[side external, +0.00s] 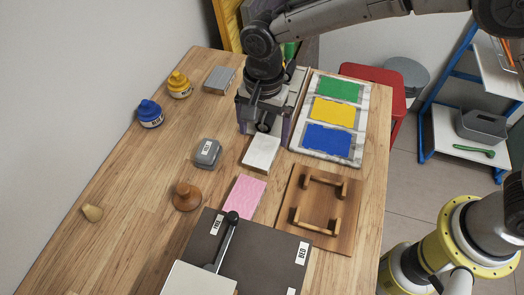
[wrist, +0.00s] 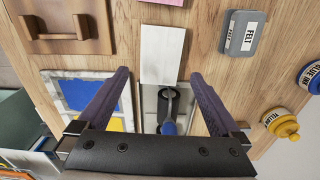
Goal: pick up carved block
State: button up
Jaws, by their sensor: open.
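A pink rectangular block with fine line texture (side external: 245,196) lies flat on the table, touching or close to the dark board; I take it for the carved block, but cannot be sure. Only its edge shows at the top of the wrist view (wrist: 165,2). My gripper (side external: 264,128) points down, open and empty, behind a plain white rectangular slab (side external: 262,152). In the wrist view my spread fingers (wrist: 160,74) flank the near end of the slab (wrist: 162,50) and a roller with a blue handle (wrist: 170,118) on a pale plate.
Right of the slab are a tray with green, yellow and blue panels (side external: 363,118) and a wooden board with two handles (side external: 310,228). A grey FELT box (side external: 206,153), a round wooden knob (side external: 187,198) and ink bottles (side external: 150,114) stand left. A dark lever board (side external: 265,262) lies in front.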

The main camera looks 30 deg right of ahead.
aim_at(264, 147)
jog(key=shift+d+f, duration=0.1)
jog(key=shift+f, duration=2.6)
jog(key=shift+c, duration=0.3)
jog(key=shift+w, duration=0.1)
jog(key=c, duration=1.3)
jog(key=shift+r, duration=0.15)
